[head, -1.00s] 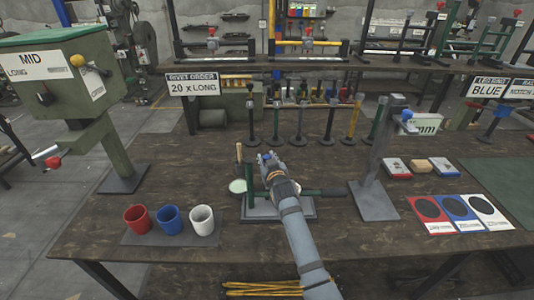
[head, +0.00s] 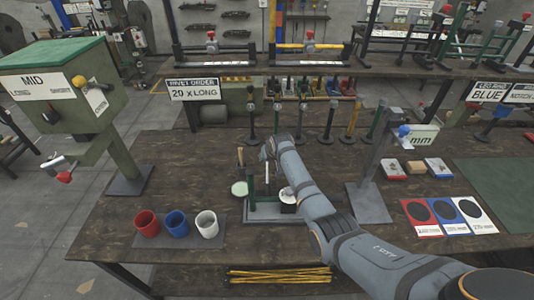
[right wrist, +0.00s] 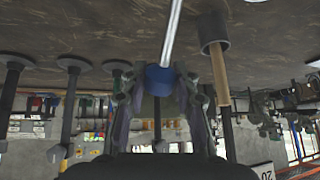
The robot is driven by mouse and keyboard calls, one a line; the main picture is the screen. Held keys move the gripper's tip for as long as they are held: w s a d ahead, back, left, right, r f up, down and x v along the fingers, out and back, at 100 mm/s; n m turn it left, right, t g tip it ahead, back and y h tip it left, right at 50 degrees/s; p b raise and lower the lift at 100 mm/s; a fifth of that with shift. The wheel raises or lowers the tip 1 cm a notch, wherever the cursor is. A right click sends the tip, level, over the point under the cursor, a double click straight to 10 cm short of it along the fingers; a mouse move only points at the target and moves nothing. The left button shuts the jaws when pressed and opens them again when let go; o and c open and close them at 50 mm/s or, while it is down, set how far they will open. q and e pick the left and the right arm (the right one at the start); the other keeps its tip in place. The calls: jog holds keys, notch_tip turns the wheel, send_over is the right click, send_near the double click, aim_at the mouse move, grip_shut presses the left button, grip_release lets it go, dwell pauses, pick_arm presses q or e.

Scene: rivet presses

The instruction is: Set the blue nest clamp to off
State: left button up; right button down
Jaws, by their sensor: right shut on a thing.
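The blue nest clamp stands on a grey base plate (head: 262,217) in the middle of the bench, with a green post (head: 252,197) on it. Its metal lever rod (head: 267,178) stands roughly upright in the head view. In the right wrist view the rod (right wrist: 173,35) ends in a blue knob (right wrist: 159,78). My right gripper (head: 267,151) is at the top of the lever, shut on the blue knob, with a finger on each side (right wrist: 160,95). My arm hides part of the fixture's right side. My left gripper is not in view.
A wooden-handled tool (head: 240,157) stands just left of the lever. A pale round dish (head: 239,188) is beside the post. Red (head: 147,223), blue (head: 177,223) and white (head: 206,223) cups stand at front left. A grey post stand (head: 368,200) is to the right.

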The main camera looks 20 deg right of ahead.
jog(key=shift+w+f, duration=0.1)
jog(key=shift+f, duration=0.35)
jog(key=shift+w, duration=0.1)
jog(key=c, duration=1)
grip_release()
jog(key=shift+w+d, duration=0.1)
jog(key=shift+r, duration=0.15)
jog(key=v, duration=1.1)
jog(key=shift+s+r, duration=0.25)
jog(key=shift+s, duration=0.1)
